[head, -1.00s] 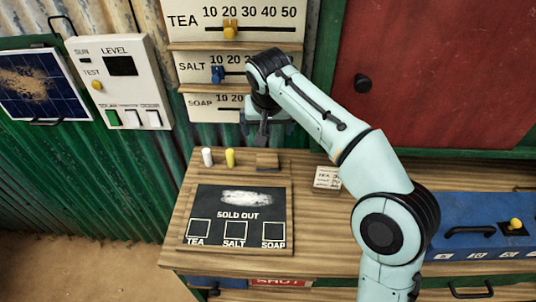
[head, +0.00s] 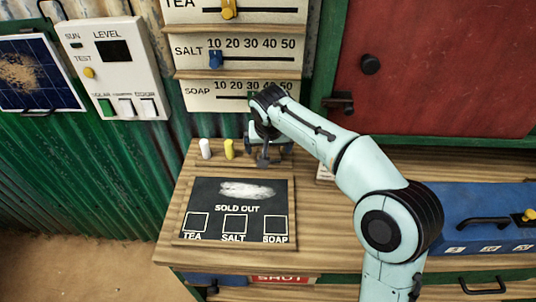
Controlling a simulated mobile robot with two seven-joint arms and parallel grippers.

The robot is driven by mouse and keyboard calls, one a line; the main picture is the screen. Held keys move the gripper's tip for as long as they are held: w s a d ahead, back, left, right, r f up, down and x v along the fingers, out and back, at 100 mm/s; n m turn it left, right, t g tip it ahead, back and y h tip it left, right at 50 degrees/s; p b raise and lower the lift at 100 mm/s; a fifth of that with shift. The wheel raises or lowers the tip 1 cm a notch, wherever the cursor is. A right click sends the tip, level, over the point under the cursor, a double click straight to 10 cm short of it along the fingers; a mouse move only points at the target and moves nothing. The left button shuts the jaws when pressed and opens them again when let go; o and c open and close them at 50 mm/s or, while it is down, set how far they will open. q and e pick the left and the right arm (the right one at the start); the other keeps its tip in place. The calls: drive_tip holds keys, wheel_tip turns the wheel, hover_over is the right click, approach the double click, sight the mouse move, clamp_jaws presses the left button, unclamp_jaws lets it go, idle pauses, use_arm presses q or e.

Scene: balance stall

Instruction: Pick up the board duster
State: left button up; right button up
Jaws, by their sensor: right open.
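The board duster (head: 275,153) is a small brown block at the back edge of the blackboard, right of the chalks. It is mostly hidden behind my right gripper (head: 264,161). My right gripper is open and points down over the duster. I cannot tell whether its fingers touch the duster or stand around it. My left gripper is not in view.
A white chalk (head: 205,149) and a yellow chalk (head: 229,148) stand left of the gripper. The blackboard (head: 205,188) reads SOLD OUT, with a white smear. Slider panels for tea, salt and soap (head: 199,97) are behind. A blue box (head: 455,205) is at right.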

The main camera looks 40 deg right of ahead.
sight(269, 150)
drive_tip(key=x, duration=0.3)
drive_tip(key=c, duration=1.1)
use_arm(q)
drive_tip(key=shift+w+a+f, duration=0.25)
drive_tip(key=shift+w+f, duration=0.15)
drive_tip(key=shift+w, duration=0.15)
use_arm(e)
drive_tip(key=shift+r, duration=0.15)
drive_tip(key=shift+s+a+r, duration=0.2)
drive_tip(key=shift+r, duration=0.45)
wheel_tip(269, 150, up, 6)
drive_tip(key=shift+f+p, duration=0.2)
drive_tip(key=shift+p, duration=0.9)
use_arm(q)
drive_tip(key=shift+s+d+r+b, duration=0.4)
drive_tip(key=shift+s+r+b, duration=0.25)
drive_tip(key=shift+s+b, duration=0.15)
use_arm(e)
drive_tip(key=shift+s+a, duration=2.1)
drive_tip(key=shift+s, duration=0.4)
drive_tip(key=shift+s+a, duration=2.1)
drive_tip(key=shift+s, duration=0.4)
drive_tip(key=shift+s+a, duration=2.1)
drive_tip(key=shift+s, duration=0.4)
